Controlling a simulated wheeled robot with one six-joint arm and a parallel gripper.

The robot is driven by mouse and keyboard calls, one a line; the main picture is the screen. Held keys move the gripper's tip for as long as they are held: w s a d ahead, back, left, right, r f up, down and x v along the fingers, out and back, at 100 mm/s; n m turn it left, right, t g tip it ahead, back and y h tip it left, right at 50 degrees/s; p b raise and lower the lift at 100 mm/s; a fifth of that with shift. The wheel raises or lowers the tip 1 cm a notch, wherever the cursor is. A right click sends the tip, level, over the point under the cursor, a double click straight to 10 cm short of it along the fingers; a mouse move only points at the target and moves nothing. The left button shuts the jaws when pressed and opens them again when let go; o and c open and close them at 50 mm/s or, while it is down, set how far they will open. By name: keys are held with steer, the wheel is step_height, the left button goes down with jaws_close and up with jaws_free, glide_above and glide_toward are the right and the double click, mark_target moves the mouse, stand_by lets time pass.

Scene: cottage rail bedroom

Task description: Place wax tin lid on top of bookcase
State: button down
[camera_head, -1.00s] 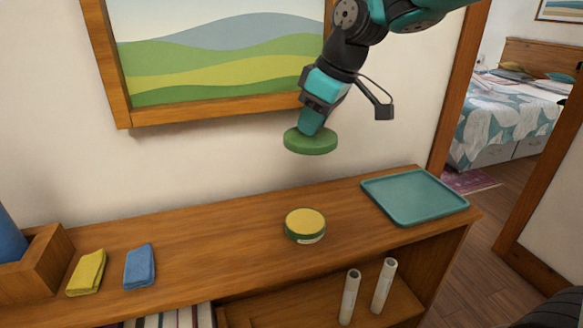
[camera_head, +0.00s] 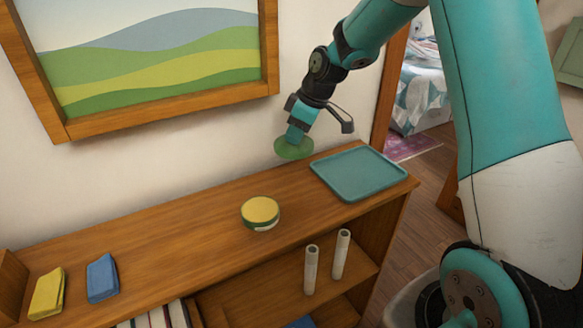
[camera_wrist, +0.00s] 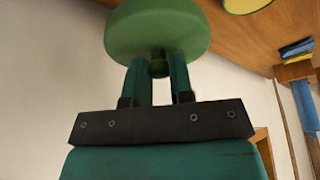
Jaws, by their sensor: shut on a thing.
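The green round wax tin lid (camera_head: 293,149) is held by my gripper (camera_head: 297,134) above the back of the bookcase top (camera_head: 190,226), near the wall. In the wrist view the two fingers of my gripper (camera_wrist: 159,68) are shut on a small knob of the lid (camera_wrist: 158,28). The open wax tin (camera_head: 260,213), green and white with yellow wax, stands on the bookcase top, in front and to the left of the lid. Part of its yellow face shows at the top edge of the wrist view (camera_wrist: 247,4).
A teal tray (camera_head: 358,172) lies at the right end of the bookcase top. Yellow (camera_head: 47,292) and blue (camera_head: 102,278) folded cloths lie at the left. Two pale tubes (camera_head: 311,269) stand on the shelf below. A framed picture (camera_head: 150,60) hangs behind. Wood between blue cloth and tin is clear.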

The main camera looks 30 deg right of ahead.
step_height(320, 180, down, 11)
steer(key=shift+r+p, duration=0.15)
steer(key=shift+p, duration=0.85)
steer(key=shift+f, duration=0.2)
steer(key=shift+f, duration=0.1)
steer(key=shift+f+b, duration=0.15)
steer(key=shift+b, duration=0.15)
steer(key=c, duration=1)
jaws_free()
steer(key=shift+r, duration=0.2)
